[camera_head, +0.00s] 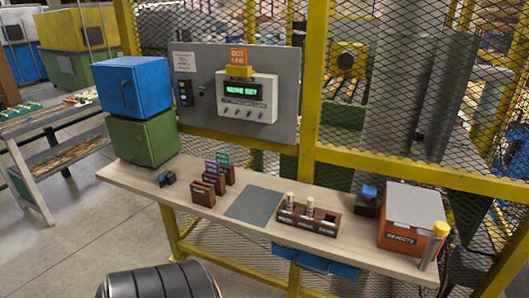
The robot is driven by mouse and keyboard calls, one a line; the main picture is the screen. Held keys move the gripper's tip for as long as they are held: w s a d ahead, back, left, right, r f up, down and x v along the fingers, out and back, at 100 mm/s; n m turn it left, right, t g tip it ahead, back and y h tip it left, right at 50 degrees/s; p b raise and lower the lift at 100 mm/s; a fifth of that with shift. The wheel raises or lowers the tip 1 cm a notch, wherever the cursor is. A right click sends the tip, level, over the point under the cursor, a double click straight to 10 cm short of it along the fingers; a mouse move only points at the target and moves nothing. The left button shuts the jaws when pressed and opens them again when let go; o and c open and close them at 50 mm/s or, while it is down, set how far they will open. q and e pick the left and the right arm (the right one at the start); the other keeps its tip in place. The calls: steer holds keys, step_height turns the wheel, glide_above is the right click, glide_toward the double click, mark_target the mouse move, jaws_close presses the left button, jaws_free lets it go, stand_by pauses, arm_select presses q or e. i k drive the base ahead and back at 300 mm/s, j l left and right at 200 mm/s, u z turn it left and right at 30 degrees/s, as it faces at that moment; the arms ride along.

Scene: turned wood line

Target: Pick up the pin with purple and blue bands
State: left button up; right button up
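Two light pins stand upright in a dark wooden rack (295,222) with labelled compartments on the workbench. The left pin (289,200) is at the rack's left end, and the second pin (310,207) is near its middle. Both are too small for me to tell the colours of their bands, so I cannot tell which has purple and blue. Neither of my grippers is in view.
On the bench (130,178), brown blocks (203,192) with purple and green frames stand left of a grey mat (254,205). An orange rejects box (408,234) is at right. Green (145,140) and blue (133,87) boxes are stacked at left. Yellow-framed mesh stands behind.

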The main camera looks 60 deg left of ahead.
mark_target(290, 195)
steer(key=u, duration=1.65)
